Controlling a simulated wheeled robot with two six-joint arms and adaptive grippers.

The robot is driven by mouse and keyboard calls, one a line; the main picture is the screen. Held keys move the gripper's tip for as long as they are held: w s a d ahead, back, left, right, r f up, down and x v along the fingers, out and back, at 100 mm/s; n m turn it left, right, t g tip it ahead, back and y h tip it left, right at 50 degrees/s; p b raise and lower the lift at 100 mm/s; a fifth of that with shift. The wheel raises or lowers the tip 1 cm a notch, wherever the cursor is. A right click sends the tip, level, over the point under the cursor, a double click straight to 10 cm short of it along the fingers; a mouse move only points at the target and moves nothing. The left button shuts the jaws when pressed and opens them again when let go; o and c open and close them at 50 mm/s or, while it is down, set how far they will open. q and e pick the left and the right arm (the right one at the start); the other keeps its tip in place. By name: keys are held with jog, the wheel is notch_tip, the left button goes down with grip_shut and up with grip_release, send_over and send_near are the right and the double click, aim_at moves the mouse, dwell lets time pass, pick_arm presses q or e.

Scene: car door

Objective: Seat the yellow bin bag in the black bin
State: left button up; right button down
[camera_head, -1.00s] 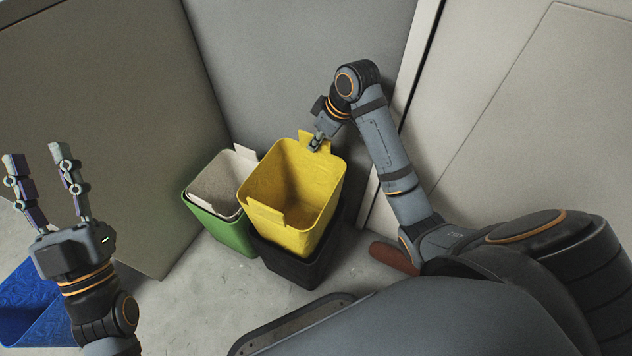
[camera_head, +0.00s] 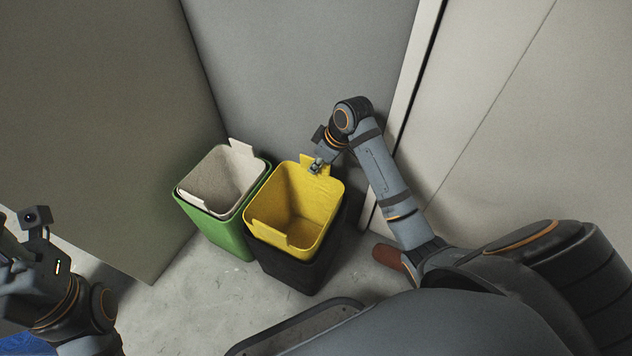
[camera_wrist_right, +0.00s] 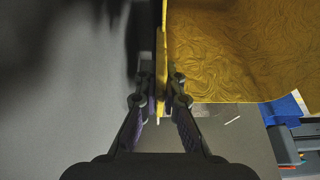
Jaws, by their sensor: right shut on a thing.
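The yellow bin bag (camera_head: 300,196) is an open box-like liner sitting down inside the black bin (camera_head: 285,265), with its upper part still above the bin's rim. My right gripper (camera_head: 318,165) is shut on the bag's back rim near its raised tab. In the right wrist view the fingers (camera_wrist_right: 161,105) pinch the thin yellow edge of the bag (camera_wrist_right: 220,50). My left gripper (camera_head: 12,255) is at the far left, partly cut off by the picture's edge, and its fingertips are out of view. The bag hides the black bin's inside.
A green bin (camera_head: 228,235) with a pale grey liner (camera_head: 215,178) stands left of the black bin, close beside it. Grey panels rise behind and to the right. A blue object (camera_head: 35,343) shows at the lower left.

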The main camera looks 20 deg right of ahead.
aim_at(319, 174)
jog(key=shift+f+b, duration=1.4)
jog(key=shift+f, duration=1.4)
jog(key=shift+r, duration=0.2)
jog(key=shift+f+p, duration=0.15)
jog(key=shift+p, duration=0.15)
jog(key=c, duration=1.5)
grip_release()
